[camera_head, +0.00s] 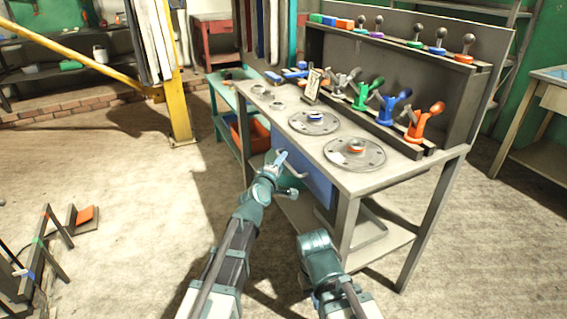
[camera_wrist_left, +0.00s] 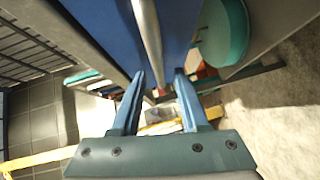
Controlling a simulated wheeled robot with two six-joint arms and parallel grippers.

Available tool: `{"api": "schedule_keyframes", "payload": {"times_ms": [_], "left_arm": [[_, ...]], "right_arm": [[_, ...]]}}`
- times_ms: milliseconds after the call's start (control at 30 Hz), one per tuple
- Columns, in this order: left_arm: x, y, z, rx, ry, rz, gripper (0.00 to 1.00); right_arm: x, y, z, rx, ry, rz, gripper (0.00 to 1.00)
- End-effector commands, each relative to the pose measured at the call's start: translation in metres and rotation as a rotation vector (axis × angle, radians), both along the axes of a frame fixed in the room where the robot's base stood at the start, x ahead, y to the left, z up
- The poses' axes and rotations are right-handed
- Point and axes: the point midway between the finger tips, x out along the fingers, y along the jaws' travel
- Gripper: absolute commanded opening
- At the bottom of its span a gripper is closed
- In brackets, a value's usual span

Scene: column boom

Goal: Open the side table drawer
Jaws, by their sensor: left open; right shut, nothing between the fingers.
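The side table is a grey workbench (camera_head: 290,118) with a blue drawer front (camera_head: 318,187) under its top; the front looks flush with the bench. A pale bar handle (camera_head: 296,174) stands out from it. My left gripper (camera_head: 282,158) is open at the handle. In the left wrist view the handle bar (camera_wrist_left: 149,42) runs down between the two blue fingers (camera_wrist_left: 160,80), in front of the blue drawer face (camera_wrist_left: 103,28). Whether the fingers touch the bar I cannot tell. My right gripper (camera_head: 316,299) is low in the head view, mostly hidden by its arm, shut and empty.
Round plates (camera_head: 354,154), clamps and a raised back rack (camera_head: 400,75) occupy the bench top. A teal table (camera_head: 228,105) with an orange bin (camera_head: 252,135) stands just behind.

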Motion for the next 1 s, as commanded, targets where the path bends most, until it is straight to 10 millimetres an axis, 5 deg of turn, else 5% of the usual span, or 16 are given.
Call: {"api": "schedule_keyframes", "payload": {"times_ms": [200, 567, 800, 1000], "left_arm": [[0.020, -0.005, -0.003, 0.000, 0.000, 0.000, 0.45], [0.022, -0.006, -0.003, 0.000, 0.000, 0.000, 0.45], [0.021, -0.006, -0.003, 0.000, 0.000, 0.000, 0.03], [0.021, -0.006, -0.003, 0.001, 0.000, 0.000, 0.00]], "right_arm": [[0.000, 0.000, -0.003, -0.001, 0.000, 0.000, 0.00], [0.000, 0.000, -0.003, -0.001, 0.000, 0.000, 0.00], [0.000, 0.000, -0.003, -0.001, 0.000, 0.000, 0.00], [0.000, 0.000, -0.003, -0.001, 0.000, 0.000, 0.00]]}}
